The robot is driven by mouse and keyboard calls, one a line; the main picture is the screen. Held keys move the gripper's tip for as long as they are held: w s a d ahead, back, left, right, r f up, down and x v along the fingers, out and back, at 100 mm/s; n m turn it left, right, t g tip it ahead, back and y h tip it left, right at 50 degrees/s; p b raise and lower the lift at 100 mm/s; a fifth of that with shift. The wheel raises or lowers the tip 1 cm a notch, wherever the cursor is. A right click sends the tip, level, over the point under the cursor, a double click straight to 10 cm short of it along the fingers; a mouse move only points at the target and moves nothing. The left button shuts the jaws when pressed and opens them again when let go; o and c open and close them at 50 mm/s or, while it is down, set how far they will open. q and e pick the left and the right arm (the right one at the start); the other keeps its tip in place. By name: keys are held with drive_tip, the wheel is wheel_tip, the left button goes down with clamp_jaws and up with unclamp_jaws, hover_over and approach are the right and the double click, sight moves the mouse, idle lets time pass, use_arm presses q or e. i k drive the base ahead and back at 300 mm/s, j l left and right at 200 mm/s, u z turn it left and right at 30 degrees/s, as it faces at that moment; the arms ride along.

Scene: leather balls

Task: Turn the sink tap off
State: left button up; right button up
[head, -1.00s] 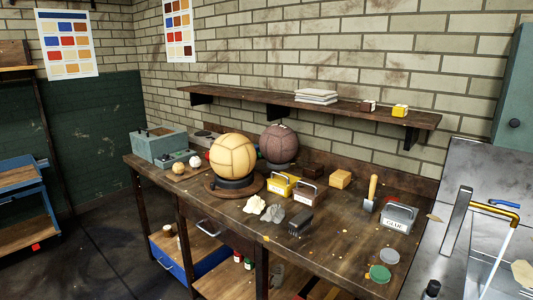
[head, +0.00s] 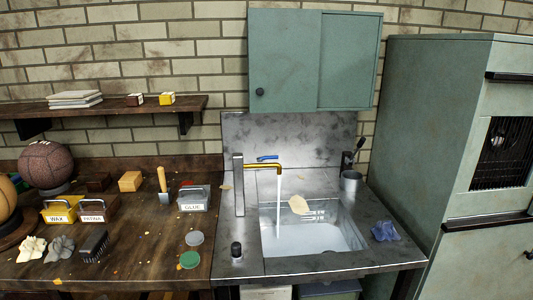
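The sink tap (head: 264,167) is a yellow, brass-coloured spout at the back of the metal sink. A blue lever handle (head: 267,158) sits on top of it. A white stream of water (head: 279,195) runs from the spout into the basin. The sink (head: 386,255) is set in a grey metal counter with a metal splashback, and pale water lies in its basin. Neither of my grippers shows in the head view.
A green wall cabinet (head: 290,60) hangs above. A tall green cabinet (head: 415,120) stands right. A blue cloth (head: 385,231) lies on the counter.

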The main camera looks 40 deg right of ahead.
sight(259, 159)
drive_tip(key=i+l+z, duration=0.1)
drive_tip(key=z, duration=0.3)
drive_tip(key=i+l+z, duration=0.15)
drive_tip(key=z, duration=0.2)
drive_tip(key=i+l+z, duration=0.15)
drive_tip(key=z, duration=0.25)
drive_tip(key=k+u, duration=0.1)
drive_tip(key=u, duration=0.3)
